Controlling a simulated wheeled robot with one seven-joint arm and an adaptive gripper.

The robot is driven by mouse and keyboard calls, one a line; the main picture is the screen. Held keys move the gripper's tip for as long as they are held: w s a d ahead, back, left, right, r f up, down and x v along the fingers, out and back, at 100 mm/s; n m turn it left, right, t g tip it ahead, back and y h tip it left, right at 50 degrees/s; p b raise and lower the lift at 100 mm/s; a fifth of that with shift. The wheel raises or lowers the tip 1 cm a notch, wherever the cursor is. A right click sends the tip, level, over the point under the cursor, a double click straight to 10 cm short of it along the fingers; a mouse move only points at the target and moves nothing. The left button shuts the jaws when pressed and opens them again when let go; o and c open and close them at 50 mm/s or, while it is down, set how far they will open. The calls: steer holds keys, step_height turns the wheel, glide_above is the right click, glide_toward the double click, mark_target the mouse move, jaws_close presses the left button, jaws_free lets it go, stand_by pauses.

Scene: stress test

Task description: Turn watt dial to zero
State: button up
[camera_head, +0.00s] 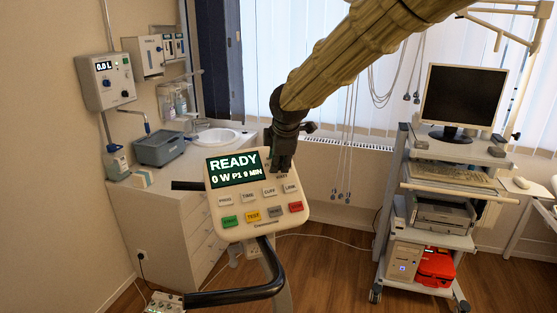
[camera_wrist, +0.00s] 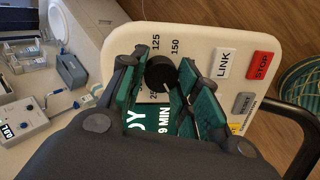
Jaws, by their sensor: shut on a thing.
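The control panel (camera_head: 240,215) is a pale console whose screen (camera_head: 234,167) reads READY, 0 W, P1, 9 MIN. The watt dial (camera_wrist: 160,74) is a round black knob in the wrist view, with 125 and 150 printed above it. A small light mark shows near its lower edge; the number it points at is partly covered. My gripper (camera_wrist: 158,80) has its green-padded fingers on either side of the knob and is shut on it. In the head view my gripper (camera_head: 283,158) is at the panel's upper right and hides the dial.
Labelled buttons, including a red STOP button (camera_head: 296,207), lie below the screen. A black handlebar (camera_head: 240,295) curves in front of the panel. A cart with a monitor (camera_head: 464,98) stands right. A sink (camera_head: 215,137) and counter are behind left.

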steer(key=shift+w+d+r, duration=0.1)
steer(key=o, duration=1)
steer(key=shift+d, duration=0.1)
steer(key=shift+r, duration=0.1)
steer(key=v, duration=1.1)
steer(key=shift+s+r, duration=0.25)
steer(key=shift+s, duration=0.05)
